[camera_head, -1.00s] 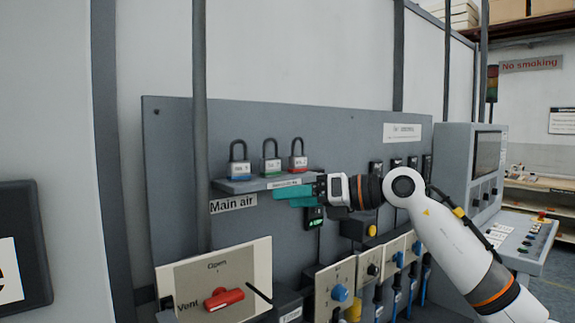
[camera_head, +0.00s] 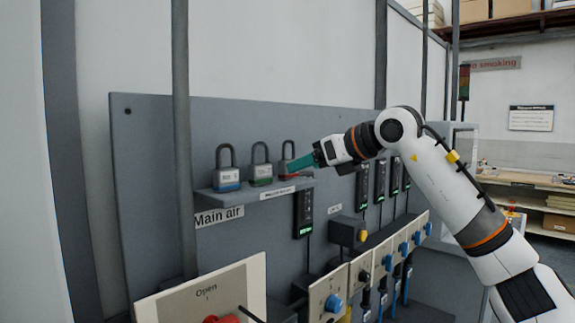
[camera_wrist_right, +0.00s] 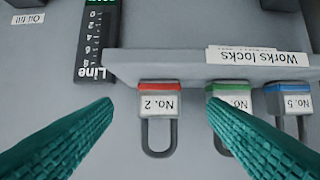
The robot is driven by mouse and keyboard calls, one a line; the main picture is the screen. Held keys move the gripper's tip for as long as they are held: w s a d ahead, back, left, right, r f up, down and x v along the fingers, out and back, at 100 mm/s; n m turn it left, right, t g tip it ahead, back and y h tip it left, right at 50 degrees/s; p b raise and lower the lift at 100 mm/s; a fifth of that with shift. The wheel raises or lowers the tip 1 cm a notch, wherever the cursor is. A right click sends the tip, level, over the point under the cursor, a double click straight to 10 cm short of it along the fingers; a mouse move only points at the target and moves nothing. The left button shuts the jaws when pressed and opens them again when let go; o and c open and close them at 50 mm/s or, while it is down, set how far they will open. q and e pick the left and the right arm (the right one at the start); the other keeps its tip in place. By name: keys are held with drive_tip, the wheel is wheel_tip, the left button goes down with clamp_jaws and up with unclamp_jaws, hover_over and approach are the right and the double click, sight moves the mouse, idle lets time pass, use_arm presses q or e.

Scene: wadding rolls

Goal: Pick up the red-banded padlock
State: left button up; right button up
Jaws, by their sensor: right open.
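The red-banded padlock (camera_head: 285,167) stands on the small grey shelf (camera_head: 245,194), at the right end of a row of three. My right gripper (camera_head: 301,163) reaches in from the right, and its teal fingers partly hide the padlock in the head view. In the upside-down right wrist view, the red-banded padlock (camera_wrist_right: 158,102), labelled "No. 2", shows between the two spread fingers. The fingers look apart from it, with the right-hand finger overlapping the green-banded padlock (camera_wrist_right: 228,102). My left gripper is not in view.
The green-banded padlock (camera_head: 261,172) stands close beside the red one, with the blue-banded padlock (camera_head: 227,178) further left. A grey back panel (camera_head: 150,150) rises behind the shelf. A vertical pole (camera_head: 182,120) stands left of it. Switch plates (camera_head: 328,297) lie below right.

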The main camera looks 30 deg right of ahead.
sight(294, 180)
drive_tip(key=x, duration=0.1)
drive_tip(key=p+x, duration=0.1)
drive_tip(key=x, duration=0.3)
drive_tip(key=shift+w+r+p, duration=0.1)
drive_tip(key=shift+r+p, duration=0.25)
drive_tip(key=shift+p, duration=0.05)
drive_tip(key=shift+w+f, duration=0.2)
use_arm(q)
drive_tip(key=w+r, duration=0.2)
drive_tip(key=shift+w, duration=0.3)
use_arm(e)
drive_tip(key=shift+s, duration=0.1)
drive_tip(key=shift+c, duration=1.1)
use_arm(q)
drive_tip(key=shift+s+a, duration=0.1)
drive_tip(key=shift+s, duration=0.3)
use_arm(e)
drive_tip(key=shift+r, duration=0.1)
drive_tip(key=c, duration=0.9)
